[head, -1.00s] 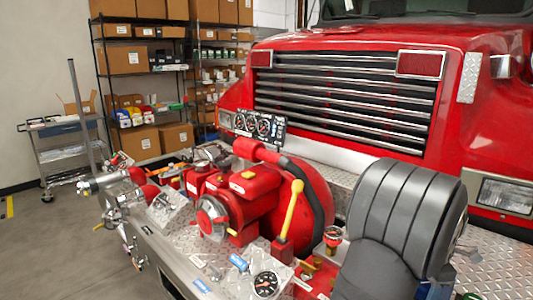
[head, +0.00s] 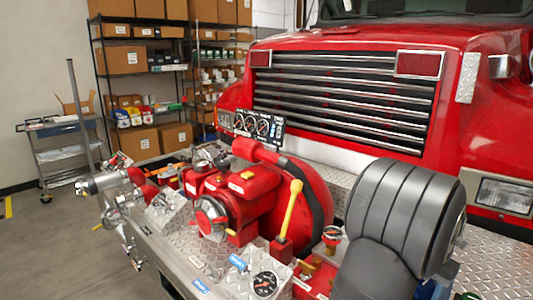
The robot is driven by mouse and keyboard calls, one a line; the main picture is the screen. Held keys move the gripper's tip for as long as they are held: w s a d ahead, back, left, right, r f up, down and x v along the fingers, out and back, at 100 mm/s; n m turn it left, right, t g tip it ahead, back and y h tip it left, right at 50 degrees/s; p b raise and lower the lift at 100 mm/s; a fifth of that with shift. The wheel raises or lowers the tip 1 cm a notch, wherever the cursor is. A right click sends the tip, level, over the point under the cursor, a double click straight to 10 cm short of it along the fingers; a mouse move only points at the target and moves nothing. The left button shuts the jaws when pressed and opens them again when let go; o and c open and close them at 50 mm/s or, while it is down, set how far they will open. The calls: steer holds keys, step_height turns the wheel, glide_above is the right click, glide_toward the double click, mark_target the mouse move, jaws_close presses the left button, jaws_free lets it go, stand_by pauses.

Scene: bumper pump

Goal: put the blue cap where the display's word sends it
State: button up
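I cannot clearly make out the blue cap. A bit of blue (head: 443,284) shows at the bottom right, partly hidden behind my large dark grey arm link, and I cannot tell what it is. A dark panel (head: 259,127) with round gauges stands behind the red pump (head: 250,200); no display word is readable. Two small blue labels sit on the bumper deck, one (head: 238,262) beside a round gauge (head: 265,284) and one (head: 201,286) at the front edge. My gripper is not in view.
A yellow-handled lever (head: 291,209) stands upright on the pump's right. Metal valves and fittings (head: 105,184) stick out at the bumper's left end. The truck's red front and grille (head: 345,100) rise behind. A cart (head: 66,150) and shelves stand at back left.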

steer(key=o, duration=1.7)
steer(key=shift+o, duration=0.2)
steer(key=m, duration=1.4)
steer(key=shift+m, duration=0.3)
